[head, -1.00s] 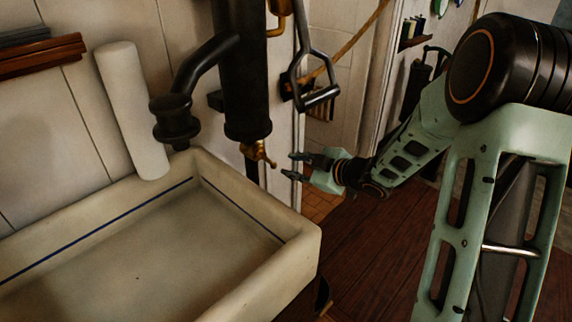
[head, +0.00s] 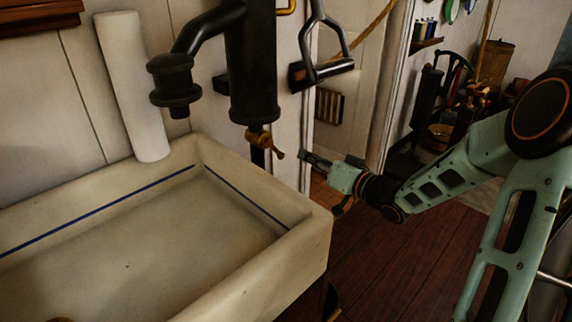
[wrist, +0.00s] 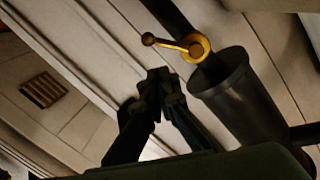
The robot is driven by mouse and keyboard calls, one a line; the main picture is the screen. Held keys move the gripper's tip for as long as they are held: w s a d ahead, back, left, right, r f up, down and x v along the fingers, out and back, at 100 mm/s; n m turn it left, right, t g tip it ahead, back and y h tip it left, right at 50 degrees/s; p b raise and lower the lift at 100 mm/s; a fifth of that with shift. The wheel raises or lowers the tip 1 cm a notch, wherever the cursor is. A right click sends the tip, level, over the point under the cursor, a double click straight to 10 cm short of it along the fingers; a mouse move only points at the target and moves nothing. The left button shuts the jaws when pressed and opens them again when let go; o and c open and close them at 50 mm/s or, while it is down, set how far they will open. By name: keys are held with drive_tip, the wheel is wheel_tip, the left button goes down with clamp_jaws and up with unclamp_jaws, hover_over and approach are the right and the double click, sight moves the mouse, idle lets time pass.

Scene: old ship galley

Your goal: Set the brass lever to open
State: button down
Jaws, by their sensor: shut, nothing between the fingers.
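The brass lever (head: 266,142) sits at the lower end of the black pump body (head: 250,70), above the sink's back right corner. Its handle slants down and to the right in the head view. In the wrist view the brass lever (wrist: 180,46) shows as a ring with an arm ending in a dark knob. My gripper (head: 308,158) is to the right of the lever, apart from it. In the wrist view my gripper (wrist: 160,76) has its fingertips together and empty, with the knob just beyond them in the picture.
A pale stone sink (head: 300,235) with a blue line fills the left front. A black spout (head: 174,80) and a white cylinder (head: 132,85) stand over its back edge. A black handle (head: 322,70) hangs above my gripper. Wooden floor (head: 385,260) is open at right.

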drive_tip(key=d+m+t+b, duration=0.2)
drive_tip(key=m, duration=0.3)
drive_tip(key=b, duration=0.3)
hover_over(280, 157)
drive_tip(key=w+d, duration=0.2)
drive_tip(key=d, duration=0.2)
drive_tip(key=shift+s+a+f+m+y+b, duration=0.2)
drive_tip(key=shift+s+a+f+m+b, duration=0.1)
drive_tip(key=shift+s+a, duration=0.35)
drive_tip(key=shift+s+a+f+m+y+b, duration=0.2)
drive_tip(key=shift+s+a+f+b, duration=0.1)
drive_tip(key=shift+s+a, duration=0.3)
drive_tip(key=shift+s+a+f+m+p, duration=0.15)
drive_tip(key=shift+m+p, duration=0.55)
drive_tip(key=shift+p, duration=0.45)
drive_tip(key=shift+s+a+f+m+h+p, duration=0.15)
drive_tip(key=shift+s+a+f+m+p, duration=0.05)
drive_tip(key=shift+m+p, duration=0.7)
drive_tip(key=shift+s+a+f+m+h+p, duration=0.25)
drive_tip(key=shift+m+p, duration=0.45)
drive_tip(key=shift+p, duration=0.35)
drive_tip(key=shift+s+a+f+m+h+p, duration=0.1)
drive_tip(key=shift+s+a+f+m+p, duration=0.1)
drive_tip(key=shift+m+p, duration=0.7)
drive_tip(key=shift+f, duration=0.1)
drive_tip(key=shift+w, duration=0.1)
